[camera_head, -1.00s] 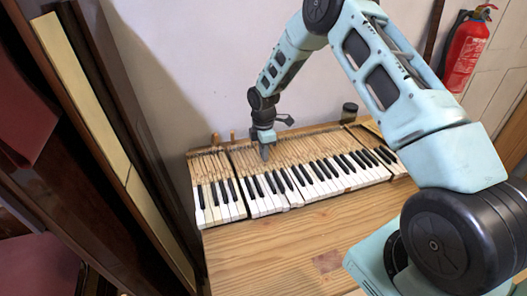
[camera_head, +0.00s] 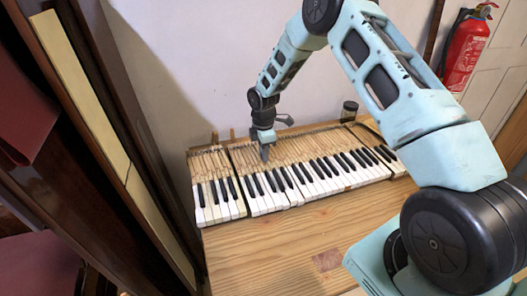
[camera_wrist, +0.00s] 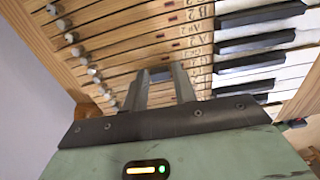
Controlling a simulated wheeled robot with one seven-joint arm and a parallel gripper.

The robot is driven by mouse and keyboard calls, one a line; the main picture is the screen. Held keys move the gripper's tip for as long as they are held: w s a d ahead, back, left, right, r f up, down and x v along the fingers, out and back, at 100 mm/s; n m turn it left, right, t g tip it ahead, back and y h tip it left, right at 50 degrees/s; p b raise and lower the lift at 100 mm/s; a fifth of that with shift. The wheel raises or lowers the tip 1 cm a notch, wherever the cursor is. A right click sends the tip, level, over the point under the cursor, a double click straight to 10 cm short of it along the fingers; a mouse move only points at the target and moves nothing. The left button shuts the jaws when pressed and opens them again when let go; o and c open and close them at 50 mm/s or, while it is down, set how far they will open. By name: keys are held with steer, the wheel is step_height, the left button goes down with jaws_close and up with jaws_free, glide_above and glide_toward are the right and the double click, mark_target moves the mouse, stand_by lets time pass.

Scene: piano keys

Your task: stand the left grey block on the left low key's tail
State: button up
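My gripper (camera_head: 264,155) points down over the bare wooden key tails (camera_head: 238,155), behind the black keys and left of the keyboard's middle. In the wrist view, its two fingers (camera_wrist: 161,82) stand a little apart with a small grey block (camera_wrist: 161,74) between them. The block seems to fill the gap; the fingers hide its sides and lower part. It is too small to make out in the head view. I cannot tell whether it touches the wood below. Some white key fronts (camera_head: 292,203) sit unevenly, but I cannot tell which key is the left low one.
Round grey pegs (camera_wrist: 73,37) line the tail ends. The keyboard lies on a wooden table (camera_head: 270,255), clear in front. A dark jar (camera_head: 349,112) stands behind it. A dark wooden panel (camera_head: 125,170) rises at left; a fire extinguisher (camera_head: 466,50) hangs at right.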

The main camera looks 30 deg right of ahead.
steer(key=shift+r, duration=0.15)
stand_by(0.4)
steer(key=shift+r+p, duration=0.8)
steer(key=shift+r, duration=0.2)
steer(key=o, duration=0.6)
steer(key=shift+c, duration=0.2)
steer(key=shift+r+p, duration=1.75)
steer(key=shift+r, duration=0.75)
